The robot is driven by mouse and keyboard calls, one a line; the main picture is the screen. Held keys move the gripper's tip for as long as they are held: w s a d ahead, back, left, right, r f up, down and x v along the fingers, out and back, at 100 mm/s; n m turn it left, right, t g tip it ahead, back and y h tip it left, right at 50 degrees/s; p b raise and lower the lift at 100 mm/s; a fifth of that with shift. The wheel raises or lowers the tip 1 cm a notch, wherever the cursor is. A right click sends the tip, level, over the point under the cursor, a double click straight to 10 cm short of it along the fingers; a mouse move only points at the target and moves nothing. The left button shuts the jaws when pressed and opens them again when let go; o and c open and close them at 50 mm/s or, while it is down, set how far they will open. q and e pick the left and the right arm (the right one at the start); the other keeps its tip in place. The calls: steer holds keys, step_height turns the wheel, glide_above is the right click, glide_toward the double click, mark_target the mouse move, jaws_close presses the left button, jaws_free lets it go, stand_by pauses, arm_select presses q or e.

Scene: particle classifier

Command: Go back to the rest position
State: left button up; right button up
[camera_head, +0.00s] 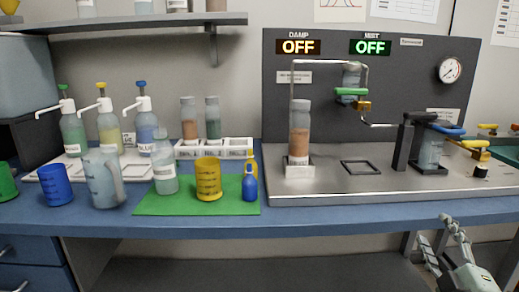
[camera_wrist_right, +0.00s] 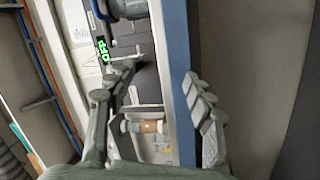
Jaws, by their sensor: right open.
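My right gripper (camera_head: 440,245) is at the lower right of the head view, in front of and below the bench's front edge. It is open, with nothing between its fingers. In the right wrist view the two fingers of my right gripper (camera_wrist_right: 165,95) stand apart, with the bench edge and part of the machine seen beyond them. My left gripper does not show in either view.
A blue bench (camera_head: 330,217) carries a classifier machine (camera_head: 375,195) with a jar of brown particles (camera_head: 299,130). A green mat (camera_head: 180,208) holds a yellow beaker (camera_head: 208,180) and bottles. Pump bottles (camera_head: 72,130) stand at left. Free space lies before the bench.

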steer(key=s+d+f+m+g+h, duration=0.1)
steer(key=s+f+m+g, duration=0.15)
steer(key=f, duration=0.45)
steer(key=s+f+m+g+h, duration=0.1)
steer(key=f+m+g, duration=0.2)
steer(key=f, duration=0.4)
arm_select(q)
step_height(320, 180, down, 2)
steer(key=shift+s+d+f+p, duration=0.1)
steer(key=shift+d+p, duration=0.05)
steer(key=shift+p, duration=0.2)
arm_select(e)
steer(key=s+a+f+m+g+y, duration=0.1)
steer(key=s+a+f+m+g, duration=0.1)
steer(key=s+a+f+g, duration=0.3)
steer(key=s+a+f+m+g+y, duration=0.2)
steer(key=s+a+f+g, duration=0.3)
steer(key=s+f, duration=0.8)
step_height(320, 180, down, 4)
steer(key=shift+s+r+m, duration=0.1)
steer(key=shift+s+m, duration=0.15)
steer(key=shift+m, duration=0.1)
steer(key=shift+a, duration=0.1)
